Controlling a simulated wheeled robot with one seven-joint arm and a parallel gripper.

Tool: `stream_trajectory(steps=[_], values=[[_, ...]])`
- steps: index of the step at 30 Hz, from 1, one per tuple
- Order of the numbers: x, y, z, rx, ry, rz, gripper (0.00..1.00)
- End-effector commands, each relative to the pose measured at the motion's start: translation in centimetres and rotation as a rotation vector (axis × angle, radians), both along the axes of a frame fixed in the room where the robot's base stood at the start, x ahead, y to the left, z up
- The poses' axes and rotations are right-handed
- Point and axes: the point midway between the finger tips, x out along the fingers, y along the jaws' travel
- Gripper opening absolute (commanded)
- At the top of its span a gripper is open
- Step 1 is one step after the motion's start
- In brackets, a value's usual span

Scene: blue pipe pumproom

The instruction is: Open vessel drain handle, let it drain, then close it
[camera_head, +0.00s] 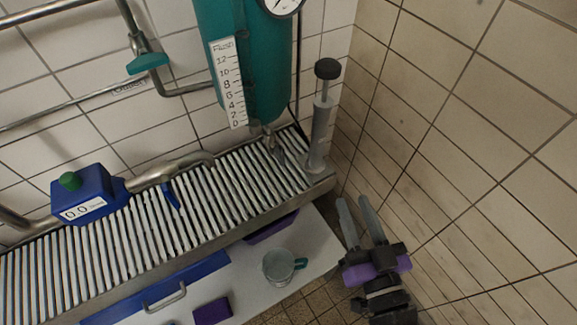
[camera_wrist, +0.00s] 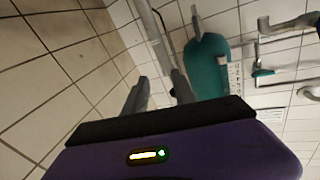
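The teal vessel (camera_head: 265,70) stands upright at the top centre, with a white numbered scale (camera_head: 228,82) on its front and a dial gauge (camera_head: 281,4) at its top. A small metal drain handle (camera_head: 275,147) shows under the vessel's lower end, just above the slatted rack. In the wrist view the vessel (camera_wrist: 208,66) lies beyond my fingers, and its handle cannot be made out. My gripper (camera_head: 354,199) is to the lower right of the vessel, near the tiled right wall, apart from the handle. Its two grey fingers (camera_wrist: 160,77) are spread and empty.
A grey pump cylinder with a black knob (camera_head: 327,69) stands on the rack (camera_head: 150,235) between my gripper and the vessel. A blue meter box (camera_head: 85,195) and teal valve handle (camera_head: 147,63) are left. The right wall is close.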

Motion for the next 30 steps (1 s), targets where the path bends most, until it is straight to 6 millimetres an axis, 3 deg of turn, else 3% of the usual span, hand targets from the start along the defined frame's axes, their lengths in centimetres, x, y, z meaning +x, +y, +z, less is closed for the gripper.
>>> stream_trajectory(steps=[3,9,14,20,30], values=[[3.8,3.3,-0.9,0.008,-0.014,0.077,0.32],[7.6,8.2,-1.6,-0.018,-0.024,0.217,0.32],[7.1,9.7,-3.2,-0.075,-0.015,0.292,0.32],[7.0,10.5,-3.3,-0.145,-0.042,0.318,0.32],[10.8,13.0,-3.2,-0.149,-0.044,0.317,0.32]])
